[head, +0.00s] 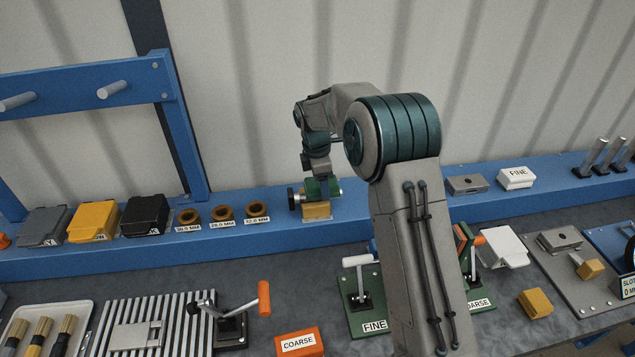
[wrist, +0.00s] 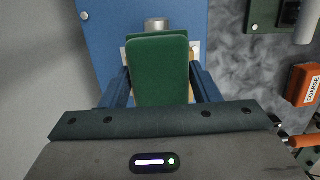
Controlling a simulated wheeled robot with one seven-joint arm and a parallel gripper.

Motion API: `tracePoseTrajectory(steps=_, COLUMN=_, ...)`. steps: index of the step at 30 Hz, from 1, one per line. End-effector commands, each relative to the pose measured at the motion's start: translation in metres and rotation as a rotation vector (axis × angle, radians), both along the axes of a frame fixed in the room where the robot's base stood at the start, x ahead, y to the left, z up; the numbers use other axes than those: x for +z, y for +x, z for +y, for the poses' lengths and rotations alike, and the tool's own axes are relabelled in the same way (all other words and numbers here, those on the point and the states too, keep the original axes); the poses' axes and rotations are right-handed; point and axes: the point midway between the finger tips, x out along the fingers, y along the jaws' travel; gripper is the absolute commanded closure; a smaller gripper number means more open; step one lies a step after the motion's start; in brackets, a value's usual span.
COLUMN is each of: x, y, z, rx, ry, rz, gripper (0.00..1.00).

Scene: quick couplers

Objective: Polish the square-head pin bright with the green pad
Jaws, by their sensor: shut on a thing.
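My gripper (head: 318,186) is at the blue back shelf, just right of the ring row. It is shut on the green pad (wrist: 160,72), which sits between its two blue fingers in the wrist view. A tan block (head: 317,210) is just below the pad on the shelf; whether they touch is hard to tell. A grey metal cylinder end (wrist: 157,24) shows past the pad. A brass square-looking head (head: 590,268) is on a grey plate at the right; I cannot tell for certain that it is the square-head pin.
An orange COARSE block (head: 299,343), a green FINE fixture (head: 365,312) and an orange-handled clamp (head: 235,320) stand on the bench. Brown rings (head: 222,212) and boxes (head: 93,221) line the shelf at left. My arm hides part of the middle bench.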

Motion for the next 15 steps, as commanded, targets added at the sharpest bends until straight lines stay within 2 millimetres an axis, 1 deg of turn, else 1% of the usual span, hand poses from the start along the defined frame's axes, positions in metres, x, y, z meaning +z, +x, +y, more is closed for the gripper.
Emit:
tracePoseTrajectory(steps=9, x=-0.002, y=0.005, z=-0.026, rx=-0.003, ry=-0.001, rz=0.0, gripper=0.62)
tracePoseTrajectory(steps=12, x=-0.002, y=0.006, z=-0.03, rx=-0.002, ry=-0.001, rz=0.001, gripper=0.62)
tracePoseTrajectory(steps=15, x=-0.002, y=0.005, z=-0.027, rx=-0.001, ry=-0.001, rz=0.002, gripper=0.62)
